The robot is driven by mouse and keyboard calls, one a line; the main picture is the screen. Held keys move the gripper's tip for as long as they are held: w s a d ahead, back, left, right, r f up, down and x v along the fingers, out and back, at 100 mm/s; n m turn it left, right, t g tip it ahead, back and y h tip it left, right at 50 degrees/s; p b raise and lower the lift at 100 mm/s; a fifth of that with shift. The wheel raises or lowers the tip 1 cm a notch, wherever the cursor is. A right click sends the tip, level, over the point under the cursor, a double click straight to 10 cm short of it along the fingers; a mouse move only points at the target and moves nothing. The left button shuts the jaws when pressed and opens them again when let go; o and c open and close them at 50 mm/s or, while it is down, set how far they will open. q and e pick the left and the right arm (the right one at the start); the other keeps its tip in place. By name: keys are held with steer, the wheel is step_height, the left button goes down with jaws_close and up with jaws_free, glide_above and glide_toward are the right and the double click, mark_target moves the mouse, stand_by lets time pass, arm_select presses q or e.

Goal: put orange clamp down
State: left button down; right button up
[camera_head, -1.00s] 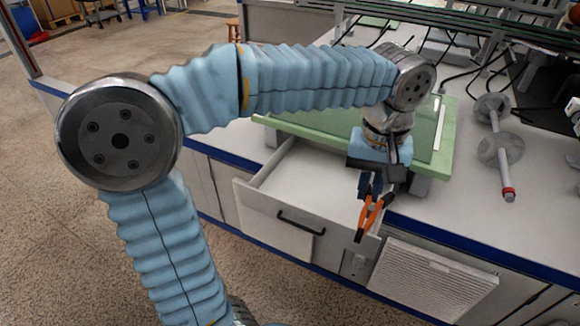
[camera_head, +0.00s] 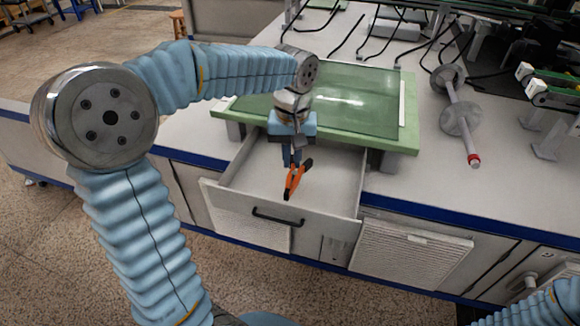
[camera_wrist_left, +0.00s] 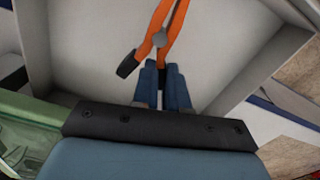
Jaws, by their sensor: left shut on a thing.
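The orange clamp (camera_head: 293,181), with black tips, hangs from my left gripper (camera_head: 291,160) over the open drawer (camera_head: 235,197). In the left wrist view, the clamp (camera_wrist_left: 170,22) extends away from the blue fingers of the left gripper (camera_wrist_left: 162,75), with the drawer's pale floor (camera_wrist_left: 105,45) behind it. The fingers are closed on the clamp near its dark end. The clamp appears to be above the drawer floor; the exact gap cannot be told. My right gripper is out of view; only a blue sleeve shows at the lower right.
A green board on a raised frame (camera_head: 400,140) stands on the bench behind the drawer. A grey rod with round discs and a red end (camera_head: 460,120) lies to its right. The drawer's inside looks empty. A vented panel (camera_head: 415,250) is right of the drawer.

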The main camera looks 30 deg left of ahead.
arm_select(q)
steer(key=f, duration=0.3)
steer(key=a+f, duration=0.1)
steer(key=shift+w+f, duration=0.15)
steer(key=shift+w, duration=0.15)
steer(key=shift+d+b, duration=0.1)
steer(key=shift+b, duration=0.2)
steer(key=shift+f, duration=0.2)
steer(key=c, duration=1.2)
jaws_free()
steer(key=shift+o, duration=0.2)
steer(key=shift+r, duration=0.3)
step_height(320, 180, up, 12)
steer(key=shift+f+p, duration=0.1)
steer(key=shift+p, duration=0.9)
